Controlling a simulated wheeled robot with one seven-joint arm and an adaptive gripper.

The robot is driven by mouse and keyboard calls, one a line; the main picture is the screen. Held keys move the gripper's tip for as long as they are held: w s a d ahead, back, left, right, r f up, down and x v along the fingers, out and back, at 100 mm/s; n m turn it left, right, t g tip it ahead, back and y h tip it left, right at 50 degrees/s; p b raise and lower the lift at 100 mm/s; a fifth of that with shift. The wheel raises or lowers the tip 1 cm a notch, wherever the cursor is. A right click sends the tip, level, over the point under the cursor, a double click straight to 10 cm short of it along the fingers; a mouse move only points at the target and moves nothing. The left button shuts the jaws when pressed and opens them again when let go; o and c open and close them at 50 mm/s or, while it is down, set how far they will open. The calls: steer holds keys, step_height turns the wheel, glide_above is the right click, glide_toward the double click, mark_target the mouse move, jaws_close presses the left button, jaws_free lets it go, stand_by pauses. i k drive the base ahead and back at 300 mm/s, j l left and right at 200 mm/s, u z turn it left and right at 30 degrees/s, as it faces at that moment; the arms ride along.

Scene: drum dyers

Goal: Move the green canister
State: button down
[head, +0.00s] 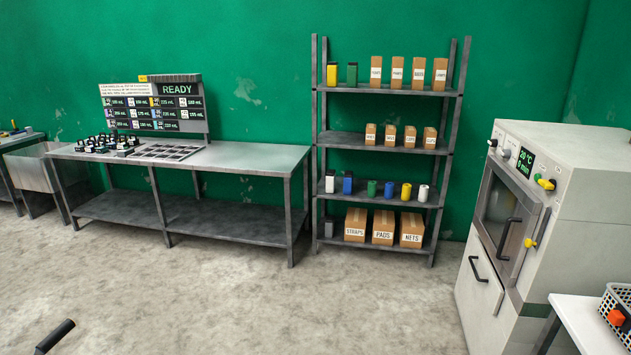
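A tall green canister (352,74) with a dark top stands upright on the top shelf of the grey rack. A yellow canister (332,74) stands just left of it, and small cardboard boxes (376,71) stand to its right. A smaller green canister (372,188) stands on the third shelf, between a blue canister (347,183) and another blue canister (389,190). My gripper is not in view, so I cannot see whether it is open or shut.
A workbench (250,158) with a READY display (178,90) stands left of the rack. A white machine (545,230) with protruding handles stands at the right. A white table (590,325) holds a basket (616,315). A dark rod (55,337) shows at bottom left. The middle floor is clear.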

mark_target(352, 68)
steer(key=i, duration=4.2)
